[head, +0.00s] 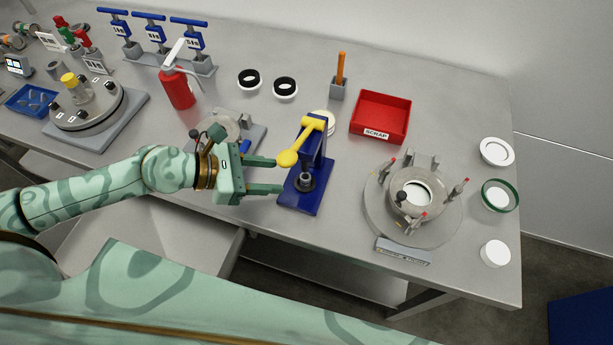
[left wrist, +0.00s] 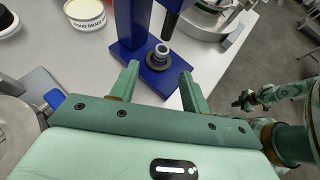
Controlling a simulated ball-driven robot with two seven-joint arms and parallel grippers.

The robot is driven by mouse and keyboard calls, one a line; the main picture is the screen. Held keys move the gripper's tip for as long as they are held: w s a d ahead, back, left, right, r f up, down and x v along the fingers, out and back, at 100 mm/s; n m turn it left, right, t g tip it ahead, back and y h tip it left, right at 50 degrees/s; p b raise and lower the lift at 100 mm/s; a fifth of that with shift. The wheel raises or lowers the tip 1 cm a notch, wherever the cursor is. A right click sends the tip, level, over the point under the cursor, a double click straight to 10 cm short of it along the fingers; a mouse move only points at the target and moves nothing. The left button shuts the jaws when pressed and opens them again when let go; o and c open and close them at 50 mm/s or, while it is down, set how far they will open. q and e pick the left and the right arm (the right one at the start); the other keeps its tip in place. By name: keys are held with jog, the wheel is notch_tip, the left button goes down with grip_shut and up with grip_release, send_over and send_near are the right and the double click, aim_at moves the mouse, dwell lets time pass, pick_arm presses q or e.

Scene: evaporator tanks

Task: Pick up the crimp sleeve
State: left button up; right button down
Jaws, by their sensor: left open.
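A small grey ring-like piece, which looks like the crimp sleeve (head: 305,182), sits upright on the base of the blue press (head: 318,193) with the yellow lever (head: 301,142). It also shows in the left wrist view (left wrist: 159,56), with a dark flange at its foot. My left gripper (head: 279,175) is open and empty, level with the press base and just left of the piece. In the left wrist view the piece stands just beyond the gap between the fingertips (left wrist: 160,72), apart from both. My right gripper (left wrist: 243,100) is small and dark there; its jaws are unclear.
A red scrap bin (head: 380,117) stands behind the press to the right. A round clamp fixture (head: 412,205) stands to the right. A red extinguisher-like bottle (head: 177,88) and two black-rimmed rings (head: 249,79) are behind my left gripper. The table's front edge runs close below the press.

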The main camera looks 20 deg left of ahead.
aim_at(300, 178)
pick_arm(q)
jog(key=shift+x, duration=1.1)
jog(key=x, duration=0.5)
jog(key=shift+d, duration=0.25)
grip_shut()
